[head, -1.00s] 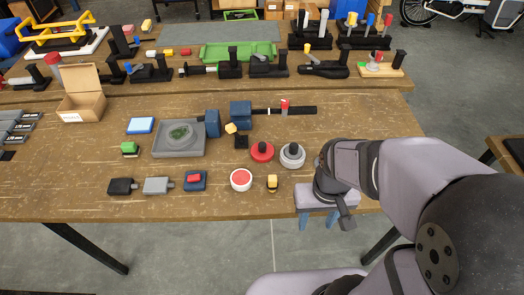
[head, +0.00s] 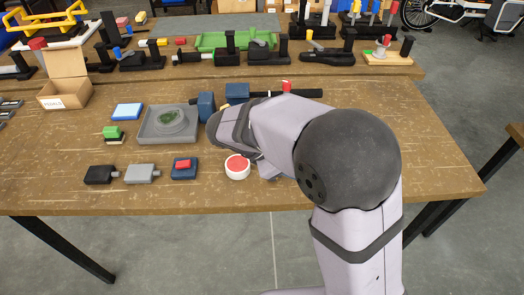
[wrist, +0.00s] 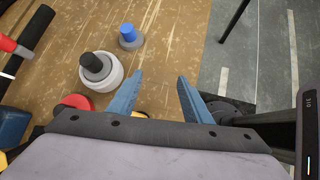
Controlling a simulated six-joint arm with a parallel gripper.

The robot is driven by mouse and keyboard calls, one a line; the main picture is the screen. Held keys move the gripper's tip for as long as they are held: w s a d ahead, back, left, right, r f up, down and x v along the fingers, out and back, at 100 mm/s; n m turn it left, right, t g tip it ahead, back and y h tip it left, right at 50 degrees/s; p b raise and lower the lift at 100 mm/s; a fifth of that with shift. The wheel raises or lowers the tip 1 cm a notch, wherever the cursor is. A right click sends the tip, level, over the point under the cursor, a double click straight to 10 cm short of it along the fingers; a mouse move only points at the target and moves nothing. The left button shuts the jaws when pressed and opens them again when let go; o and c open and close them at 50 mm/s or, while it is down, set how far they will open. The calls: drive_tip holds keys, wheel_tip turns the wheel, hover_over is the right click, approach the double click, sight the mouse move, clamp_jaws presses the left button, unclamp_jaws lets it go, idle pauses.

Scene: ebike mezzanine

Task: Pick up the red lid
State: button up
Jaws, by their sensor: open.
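The red lid (wrist: 76,101) shows in the wrist view as part of a red disc at the lower left, mostly cut off by my gripper's body. In the head view my arm hides it. A grey-white round piece with a black knob (wrist: 97,70) stands beside it, farther out. My gripper (wrist: 160,76) has two blue fingers spread apart with nothing between them. The red lid lies left of the fingers, apart from them. In the head view the fingers are hidden behind my arm.
A white round piece with a red top (head: 237,167) stands close to my arm. A grey tray (head: 150,134), blue blocks and a black bar (head: 312,93) are nearby. A blue-knobbed piece (wrist: 130,37) stands near the table edge. The table's right side is clear.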

drive_tip(key=w+a+n+t+b, duration=0.1)
drive_tip(key=w+a+n, duration=0.1)
drive_tip(key=a, duration=0.1)
drive_tip(key=w+a+n+t+h+b, duration=0.1)
drive_tip(key=w+a+n+t+b, duration=0.1)
drive_tip(key=w+a+n+t+h+b, duration=0.1)
drive_tip(key=w+a+n, duration=0.1)
drive_tip(key=a, duration=0.1)
drive_tip(key=shift+w+a+f+t+b, duration=0.3)
drive_tip(key=shift+a+f, duration=0.05)
drive_tip(key=w+a, duration=0.1)
drive_tip(key=w, duration=0.1)
drive_tip(key=w+a+f+n+t, duration=0.1)
drive_tip(key=w, duration=0.1)
drive_tip(key=w+a+t, duration=0.1)
drive_tip(key=w+a, duration=0.1)
drive_tip(key=shift+w+a+f+n, duration=0.1)
drive_tip(key=shift+f+n, duration=0.25)
drive_tip(key=shift+n, duration=0.05)
drive_tip(key=shift+p+x, duration=0.65)
drive_tip(key=shift+x, duration=3.05)
drive_tip(key=shift+w+a, duration=0.1)
drive_tip(key=shift+c, duration=0.3)
clamp_jaws()
drive_tip(key=shift+r, duration=0.15)
